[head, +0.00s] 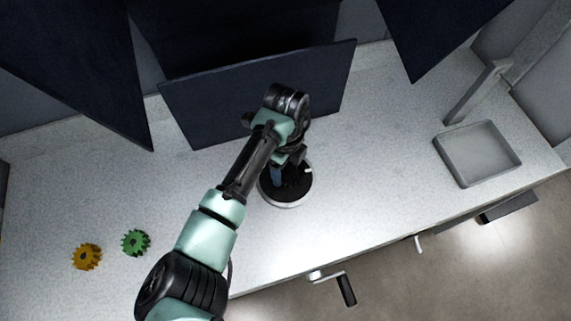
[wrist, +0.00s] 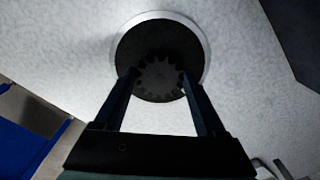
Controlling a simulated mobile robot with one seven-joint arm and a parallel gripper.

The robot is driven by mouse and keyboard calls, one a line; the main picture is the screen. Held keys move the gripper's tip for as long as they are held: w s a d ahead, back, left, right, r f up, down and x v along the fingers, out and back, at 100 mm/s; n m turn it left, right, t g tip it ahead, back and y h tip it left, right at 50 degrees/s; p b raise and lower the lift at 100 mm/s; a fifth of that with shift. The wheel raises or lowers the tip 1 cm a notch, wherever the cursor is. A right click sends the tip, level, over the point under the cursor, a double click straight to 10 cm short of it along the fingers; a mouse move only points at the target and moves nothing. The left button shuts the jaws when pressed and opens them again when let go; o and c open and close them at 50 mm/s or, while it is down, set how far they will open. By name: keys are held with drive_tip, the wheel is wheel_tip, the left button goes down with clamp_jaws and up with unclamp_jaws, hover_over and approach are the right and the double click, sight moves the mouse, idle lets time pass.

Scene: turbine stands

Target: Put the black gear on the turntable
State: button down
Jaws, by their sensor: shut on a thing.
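The turntable (head: 286,205) is a round black disc with a pale rim, near the middle of the counter. It also shows in the wrist view (wrist: 157,33). The black gear (wrist: 160,82) is between the fingertips of my gripper (wrist: 158,76), which is shut on it. The gear overlaps the near part of the disc in the wrist view. I cannot tell whether it touches the disc or hangs just above it. In the head view my gripper (head: 288,178) is over the turntable, and my arm partly hides both.
A green gear (head: 135,242) and an orange gear (head: 87,257) lie at the left of the counter. A sink (head: 477,153) with a tap (head: 473,95) is at the right. A dark panel (head: 215,110) stands behind the turntable. The counter between turntable and sink is clear.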

sight(285, 171)
drive_tip(key=shift+f, duration=0.3)
unclamp_jaws()
wheel_tip(285, 171, up, 7)
drive_tip(key=p, duration=0.6)
idle(0.4)
idle(0.4)
